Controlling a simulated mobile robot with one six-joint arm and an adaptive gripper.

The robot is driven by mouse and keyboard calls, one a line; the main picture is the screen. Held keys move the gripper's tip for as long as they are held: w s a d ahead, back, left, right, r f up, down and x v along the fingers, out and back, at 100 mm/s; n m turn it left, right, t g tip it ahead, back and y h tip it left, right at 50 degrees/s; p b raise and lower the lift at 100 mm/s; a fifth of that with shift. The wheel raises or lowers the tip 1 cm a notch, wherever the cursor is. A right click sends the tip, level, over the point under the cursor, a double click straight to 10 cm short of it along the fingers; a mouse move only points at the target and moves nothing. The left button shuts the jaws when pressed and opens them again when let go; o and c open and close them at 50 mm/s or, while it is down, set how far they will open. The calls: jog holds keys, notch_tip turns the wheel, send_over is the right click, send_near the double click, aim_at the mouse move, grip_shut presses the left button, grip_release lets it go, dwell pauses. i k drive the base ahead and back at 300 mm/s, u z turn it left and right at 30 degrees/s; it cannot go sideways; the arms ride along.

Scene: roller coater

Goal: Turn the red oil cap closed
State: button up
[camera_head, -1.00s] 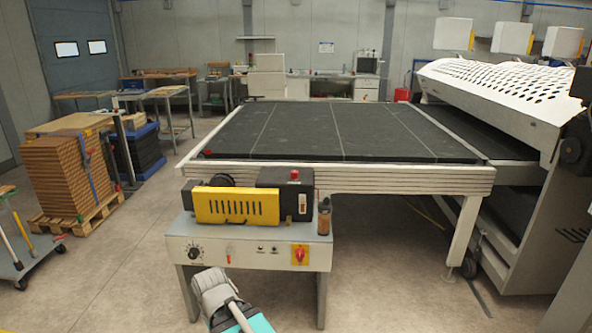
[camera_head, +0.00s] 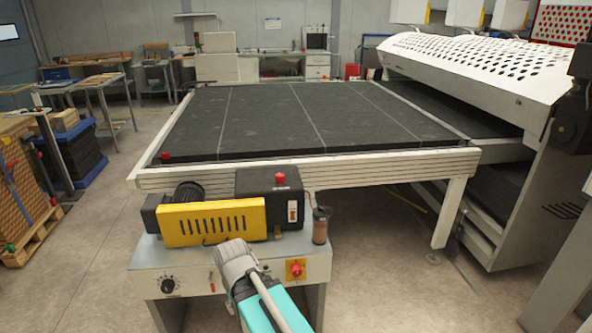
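The gripper's fingers do not show. Nothing of mine is seen touching the cap.
A control box (camera_head: 190,284) carries a black dial and a red switch (camera_head: 295,268) on a yellow plate. A brown bottle-like part (camera_head: 320,226) stands beside the black housing. A dark conveyor bed (camera_head: 300,110) lies behind. Open floor (camera_head: 390,260) shows at right.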

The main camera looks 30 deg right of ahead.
aim_at(279, 176)
jog(key=z, duration=0.3)
jog(key=i, duration=0.85)
jog(key=z, duration=0.45)
